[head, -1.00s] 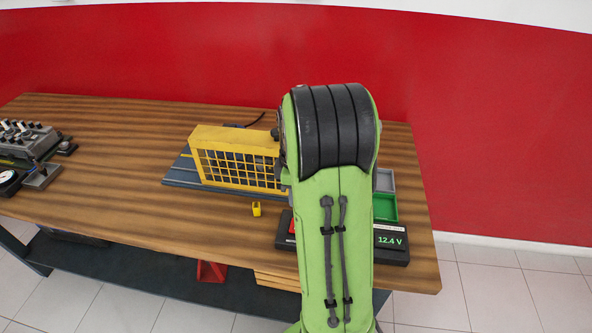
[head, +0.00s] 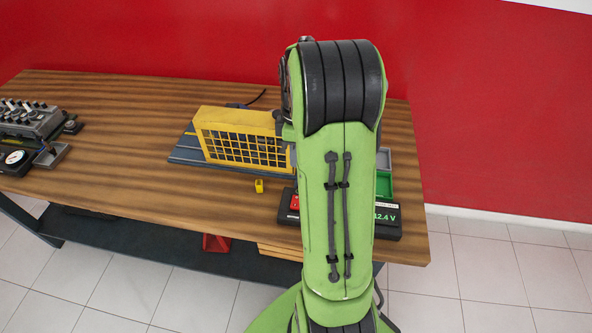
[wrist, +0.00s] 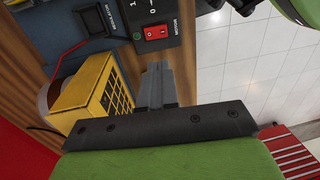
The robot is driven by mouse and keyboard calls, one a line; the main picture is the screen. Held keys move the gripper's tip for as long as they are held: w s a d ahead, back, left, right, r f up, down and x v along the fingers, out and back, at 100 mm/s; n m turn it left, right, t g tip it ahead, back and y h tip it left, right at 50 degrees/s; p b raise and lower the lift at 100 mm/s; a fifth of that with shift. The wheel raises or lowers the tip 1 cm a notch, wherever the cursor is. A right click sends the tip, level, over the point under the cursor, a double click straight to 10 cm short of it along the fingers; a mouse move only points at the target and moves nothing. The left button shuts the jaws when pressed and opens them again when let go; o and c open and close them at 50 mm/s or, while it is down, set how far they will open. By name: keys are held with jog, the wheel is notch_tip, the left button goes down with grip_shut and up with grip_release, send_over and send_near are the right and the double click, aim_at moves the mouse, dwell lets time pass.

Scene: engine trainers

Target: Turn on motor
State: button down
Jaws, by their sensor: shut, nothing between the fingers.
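A red rocker switch (wrist: 157,32) sits on a dark control panel (wrist: 185,52) at the top of the wrist view, beside lettering that seems to read MOTOR. In the head view the red switch (head: 294,202) shows at the left end of the dark panel (head: 388,233), partly covered by my arm. My gripper (wrist: 158,68) is shut and empty, its fingertips pointing toward the switch with a visible gap below it. In the head view my arm hides the gripper. A yellow caged housing (head: 225,120) stands on the bench behind the panel; it also shows in the wrist view (wrist: 85,95).
The panel has a green lit display (head: 387,217) reading 12.4 V. A small yellow block (head: 259,186) lies in front of the cage. A green tray (head: 384,184) is behind the panel. Gauges and a control box (head: 30,118) stand far left. The bench middle-left is clear.

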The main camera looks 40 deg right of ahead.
aim_at(295, 207)
jog(key=f, duration=0.4)
jog(key=s+a+f, duration=0.1)
jog(key=f, duration=0.4)
jog(key=f+b, duration=0.1)
jog(key=f, duration=0.4)
jog(key=shift+s+a+f, duration=0.15)
jog(key=shift+s+a, duration=0.1)
jog(key=shift+a, duration=0.1)
jog(key=shift+s+a+f+h+b, duration=0.1)
jog(key=shift+f+h+b, duration=0.3)
jog(key=shift+b, duration=0.75)
jog(key=shift+s+a+r, duration=0.1)
jog(key=shift+s+a, duration=0.05)
jog(key=shift+w+d+r+p, duration=0.2)
jog(key=shift+w+d+p, duration=0.3)
jog(key=shift+d, duration=0.15)
jog(key=shift+w+d, duration=0.2)
notch_tip(295, 207, up, 16)
jog(key=p, duration=0.2)
jog(key=shift+w+d+f, duration=0.2)
jog(key=shift+w+d, duration=0.1)
jog(key=shift+d, duration=0.1)
